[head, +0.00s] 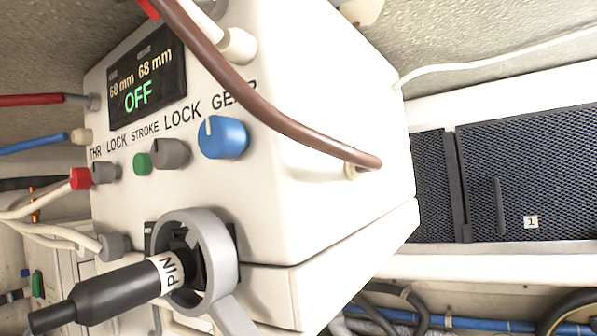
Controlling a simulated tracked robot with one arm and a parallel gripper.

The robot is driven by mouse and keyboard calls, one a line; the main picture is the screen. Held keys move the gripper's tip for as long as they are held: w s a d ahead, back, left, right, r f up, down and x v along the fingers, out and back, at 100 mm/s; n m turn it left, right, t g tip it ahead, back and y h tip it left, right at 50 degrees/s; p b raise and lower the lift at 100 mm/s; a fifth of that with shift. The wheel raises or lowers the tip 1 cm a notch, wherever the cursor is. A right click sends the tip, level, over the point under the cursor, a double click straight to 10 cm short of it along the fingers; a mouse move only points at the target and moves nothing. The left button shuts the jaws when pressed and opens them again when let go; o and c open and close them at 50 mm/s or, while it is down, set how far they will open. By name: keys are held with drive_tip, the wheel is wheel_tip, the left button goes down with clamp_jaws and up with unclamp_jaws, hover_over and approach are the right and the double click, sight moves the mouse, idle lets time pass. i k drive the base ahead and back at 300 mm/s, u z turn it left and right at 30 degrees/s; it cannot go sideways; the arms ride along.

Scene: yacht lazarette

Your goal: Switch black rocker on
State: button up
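The white control box (330,190) fills the middle of the head view. I cannot make out a black rocker for certain. A small black plate (149,236) with partly covered lettering sits low on the box face, mostly hidden behind a grey ring (226,225). A black handle-like cylinder (105,294) with a white "PIN" label (168,272) extends from the ring toward the lower left. The display (147,77) reads "68 mm 68 mm" and a green "OFF". My gripper is not in view.
On the face are a blue knob (222,138), grey knob (170,154), green button (142,163) and red connector (80,179). A brown hose (250,103) crosses in front of the box. Dark mesh panels (530,175) stand at right; cables run below.

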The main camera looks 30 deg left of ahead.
sight(148, 226)
drive_tip(key=u, duration=0.8)
drive_tip(key=k, duration=1.35)
drive_tip(key=z, duration=0.75)
drive_tip(key=i, duration=1)
